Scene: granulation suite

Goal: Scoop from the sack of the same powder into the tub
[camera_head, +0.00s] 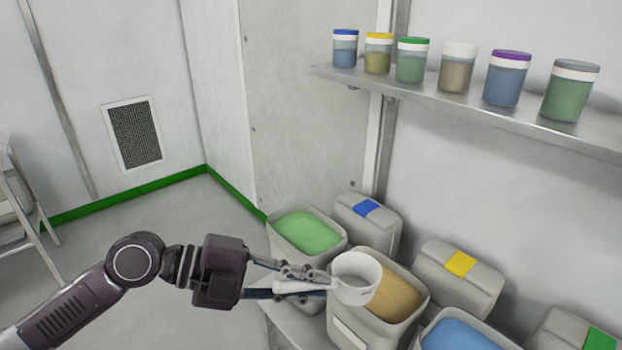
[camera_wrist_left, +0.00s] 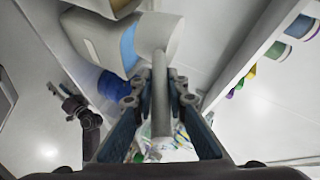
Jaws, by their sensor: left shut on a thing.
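My left gripper (camera_head: 308,283) is shut on the handle of a white scoop (camera_head: 355,278). The scoop's round cup is over the open sack of tan powder (camera_head: 402,299), and no powder shows in the part of the cup I can see. An open sack of green powder (camera_head: 308,232) stands behind and to the left. An open sack of blue powder (camera_head: 455,336) is at the bottom edge, partly cut off. In the left wrist view the scoop's handle (camera_wrist_left: 160,95) lies between my left fingers. What looks like my right gripper (camera_wrist_left: 53,89) is small there. I cannot make out the tub.
Closed grey sacks with blue (camera_head: 367,208), yellow (camera_head: 461,264) and green (camera_head: 588,339) labels stand behind by the wall. A shelf (camera_head: 480,108) above holds several powder jars with coloured lids. Bare floor (camera_head: 150,235) lies to the left.

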